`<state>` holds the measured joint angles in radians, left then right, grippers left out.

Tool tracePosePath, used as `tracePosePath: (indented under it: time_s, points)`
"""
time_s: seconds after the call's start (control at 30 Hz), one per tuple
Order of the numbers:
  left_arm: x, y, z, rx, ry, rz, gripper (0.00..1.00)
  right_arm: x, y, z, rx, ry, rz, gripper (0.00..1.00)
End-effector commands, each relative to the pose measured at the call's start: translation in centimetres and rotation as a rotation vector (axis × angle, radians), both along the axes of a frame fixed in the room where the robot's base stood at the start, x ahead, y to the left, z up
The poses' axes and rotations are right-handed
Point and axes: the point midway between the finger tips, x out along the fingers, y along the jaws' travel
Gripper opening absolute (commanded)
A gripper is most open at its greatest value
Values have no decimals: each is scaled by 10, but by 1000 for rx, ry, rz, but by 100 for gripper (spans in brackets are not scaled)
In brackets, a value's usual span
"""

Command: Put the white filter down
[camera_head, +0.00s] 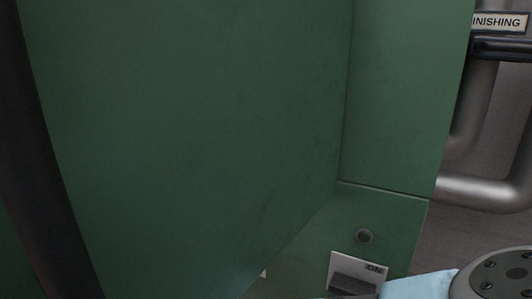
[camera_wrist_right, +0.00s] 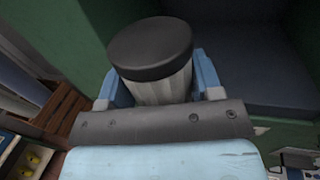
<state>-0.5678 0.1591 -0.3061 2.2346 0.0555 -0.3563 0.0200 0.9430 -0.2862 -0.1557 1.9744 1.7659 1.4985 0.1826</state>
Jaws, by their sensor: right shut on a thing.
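The white filter (camera_wrist_right: 158,90) is a pale ribbed cylinder with a black round cap, seen in the right wrist view at the top middle. My right gripper (camera_wrist_right: 157,76) is shut on it, with one blue finger on each side of the ribbed body. The filter's lower end is hidden behind the gripper's grey front bar. In the head view neither the filter nor the right gripper's fingers show. My left gripper is in neither view.
A green machine cabinet (camera_head: 200,130) fills most of the head view, with an ON switch (camera_head: 356,272) low down. Metal pipes (camera_head: 485,190) stand at right. The wrist view shows a dark recess (camera_wrist_right: 250,60) beside the filter and wooden slats (camera_wrist_right: 65,105) at left.

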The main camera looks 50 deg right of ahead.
Motion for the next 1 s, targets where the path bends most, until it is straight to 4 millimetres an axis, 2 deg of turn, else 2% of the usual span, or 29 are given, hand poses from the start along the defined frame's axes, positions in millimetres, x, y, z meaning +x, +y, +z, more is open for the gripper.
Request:
tracePosePath:
  time_s: [0.03,0.1,0.3,0.43,0.53,0.63,1.0]
  points:
    - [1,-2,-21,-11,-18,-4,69,-14,4,1,2,-14,-38,22]
    - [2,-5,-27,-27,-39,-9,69,-34,8,16,0,-13,-94,22]
    - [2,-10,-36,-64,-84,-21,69,-90,19,46,-1,-9,-204,22]
    - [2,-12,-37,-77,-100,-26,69,-111,24,56,-3,-5,-236,22]
    - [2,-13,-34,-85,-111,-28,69,-115,19,60,-2,-1,-246,22]
    - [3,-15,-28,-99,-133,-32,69,-111,1,60,-1,1,-248,22]
    - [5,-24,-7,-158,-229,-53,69,-83,-95,61,-1,-3,-247,22]
